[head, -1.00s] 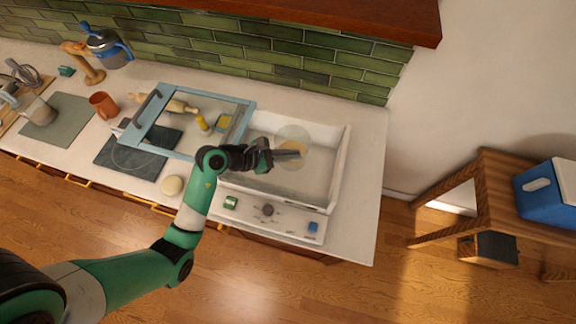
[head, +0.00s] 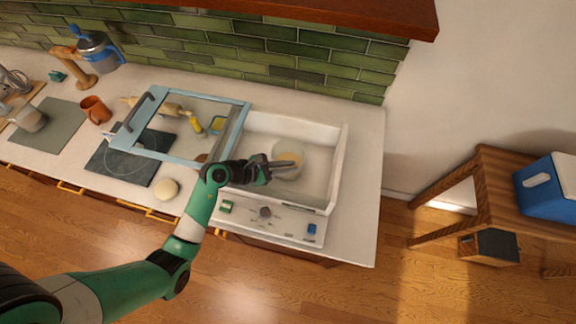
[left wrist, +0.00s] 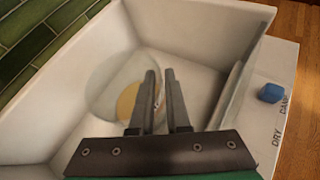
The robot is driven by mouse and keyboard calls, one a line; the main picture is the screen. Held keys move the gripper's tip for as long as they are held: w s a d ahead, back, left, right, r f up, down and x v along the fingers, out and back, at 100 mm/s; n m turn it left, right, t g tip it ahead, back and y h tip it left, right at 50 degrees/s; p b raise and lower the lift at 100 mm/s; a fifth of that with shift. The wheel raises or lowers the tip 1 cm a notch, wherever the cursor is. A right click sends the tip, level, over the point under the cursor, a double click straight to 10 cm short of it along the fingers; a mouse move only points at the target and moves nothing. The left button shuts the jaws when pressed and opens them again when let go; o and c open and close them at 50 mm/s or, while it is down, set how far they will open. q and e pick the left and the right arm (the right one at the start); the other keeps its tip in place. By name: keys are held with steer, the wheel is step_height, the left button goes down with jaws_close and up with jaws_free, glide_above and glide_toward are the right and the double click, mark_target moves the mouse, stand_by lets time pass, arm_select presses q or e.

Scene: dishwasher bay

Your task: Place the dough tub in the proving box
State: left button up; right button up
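The dough tub (head: 289,172) is a round translucent tub with yellowish dough in it. It is inside the white proving box (head: 341,165), near the middle; it also shows in the left wrist view (left wrist: 103,83). My left gripper (head: 292,164) reaches into the box from the left, at the tub. In the left wrist view its fingers (left wrist: 161,75) stand apart with a gap between them. The left finger overlaps the tub's right edge; whether the tub's wall lies between the fingers is hard to tell. My right gripper is in neither view.
The blue-framed glass lid (head: 243,115) stands open to the left of the box. Knobs and a blue button (head: 312,229) are on the box's front panel. A dough ball (head: 166,189), dark mat and orange mug (head: 95,110) lie farther left. The counter right of the box is clear.

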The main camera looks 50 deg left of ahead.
arm_select(q)
steer(key=shift+o, duration=1.1)
steer(key=shift+r, duration=0.15)
steer(key=p+v, duration=0.2)
steer(key=v, duration=1)
steer(key=shift+d, duration=0.1)
